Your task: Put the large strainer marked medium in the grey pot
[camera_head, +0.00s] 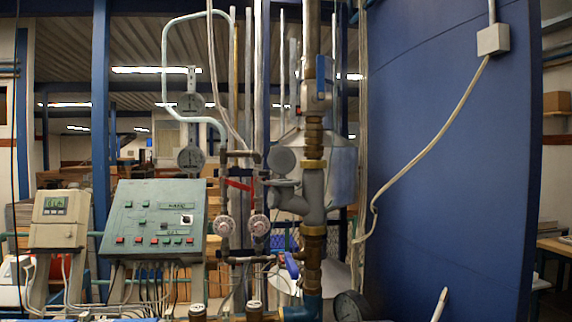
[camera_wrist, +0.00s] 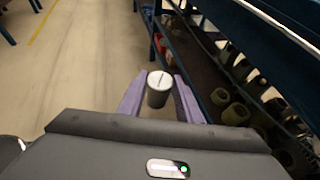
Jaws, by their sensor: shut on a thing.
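My gripper (camera_wrist: 160,78), with two purple fingers, is shut on a small grey cylinder with a white top (camera_wrist: 158,98) in the wrist view. A short dark mark shows on the white top, too small to read; I cannot tell for sure that this is the strainer marked medium. The held cylinder is above the floor, left of a dark blue shelf. I cannot make out the grey pot in either view. My gripper is not in the head view.
In the wrist view, the blue shelf (camera_wrist: 203,103) holds several dark greenish vessels (camera_wrist: 236,114); open floor (camera_wrist: 75,75) lies left. In the head view stand a green control panel (camera_head: 153,218), a pale meter box (camera_head: 59,219), brass-fitted pipework (camera_head: 313,180) and a large blue wall (camera_head: 455,180).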

